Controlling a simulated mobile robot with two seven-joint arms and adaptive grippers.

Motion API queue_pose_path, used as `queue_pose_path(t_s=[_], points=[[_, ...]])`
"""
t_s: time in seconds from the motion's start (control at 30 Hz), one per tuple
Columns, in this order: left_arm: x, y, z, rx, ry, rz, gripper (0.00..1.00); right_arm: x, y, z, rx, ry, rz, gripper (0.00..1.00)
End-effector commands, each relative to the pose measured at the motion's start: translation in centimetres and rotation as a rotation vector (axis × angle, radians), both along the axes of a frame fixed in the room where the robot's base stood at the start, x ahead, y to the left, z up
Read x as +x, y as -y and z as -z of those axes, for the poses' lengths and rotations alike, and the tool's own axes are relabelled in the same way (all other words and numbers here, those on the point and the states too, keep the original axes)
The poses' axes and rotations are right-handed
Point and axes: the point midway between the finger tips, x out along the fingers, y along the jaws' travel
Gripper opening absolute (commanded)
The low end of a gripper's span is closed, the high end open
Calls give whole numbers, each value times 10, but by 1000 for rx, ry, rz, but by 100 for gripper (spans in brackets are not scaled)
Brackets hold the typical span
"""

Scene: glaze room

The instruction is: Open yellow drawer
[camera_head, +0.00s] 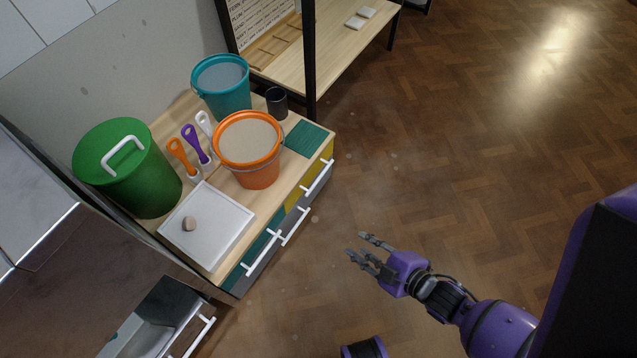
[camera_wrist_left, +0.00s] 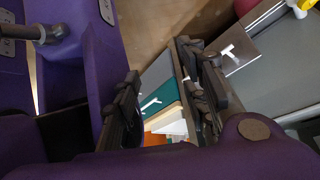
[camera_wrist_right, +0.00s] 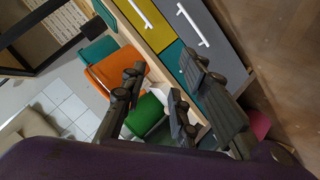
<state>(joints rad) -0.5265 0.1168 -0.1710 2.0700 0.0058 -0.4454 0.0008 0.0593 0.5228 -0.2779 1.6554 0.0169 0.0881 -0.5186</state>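The yellow drawer (camera_head: 327,153) is at the right end of the wooden-topped cabinet's front and looks closed, with a white bar handle (camera_head: 318,178). In the right wrist view the yellow front (camera_wrist_right: 152,24) shows at the top, beyond the fingertips, with part of its handle. My right gripper (camera_head: 356,245) is open and empty, in front of the cabinet and apart from it. My left gripper (camera_wrist_left: 158,60) is open and empty in its own wrist view; it cannot be made out in the head view.
A grey drawer (camera_wrist_right: 208,42) and a teal drawer (camera_head: 256,250) with white handles adjoin the yellow one. On top stand an orange bucket (camera_head: 257,172), teal bucket (camera_head: 226,100), green bin (camera_head: 150,180) and white tray (camera_head: 225,232). The wooden floor (camera_head: 440,150) to the right is clear.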

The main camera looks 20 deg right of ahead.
Motion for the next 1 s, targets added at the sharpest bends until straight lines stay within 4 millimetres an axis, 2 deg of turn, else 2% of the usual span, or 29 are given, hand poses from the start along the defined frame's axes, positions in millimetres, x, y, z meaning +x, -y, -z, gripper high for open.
queue_pose_path(t_s=[0.03,0.1,0.3,0.43,0.6,0.77,1.0], points=[[-4,-3,32,5,-19,6,40,19,3,32,-40,41,-57,28],[-4,-6,57,11,-31,13,40,47,6,53,-95,114,-130,28],[-6,-12,129,23,-75,27,40,130,16,108,-254,327,-325,28],[4,-10,169,20,-83,38,40,179,24,131,-351,459,-423,28],[24,-8,193,18,-63,51,40,226,31,136,-441,588,-500,28],[31,-8,200,19,-54,59,40,244,32,132,-478,643,-526,28],[27,-10,207,22,-65,57,40,270,14,135,-480,652,-528,28]])
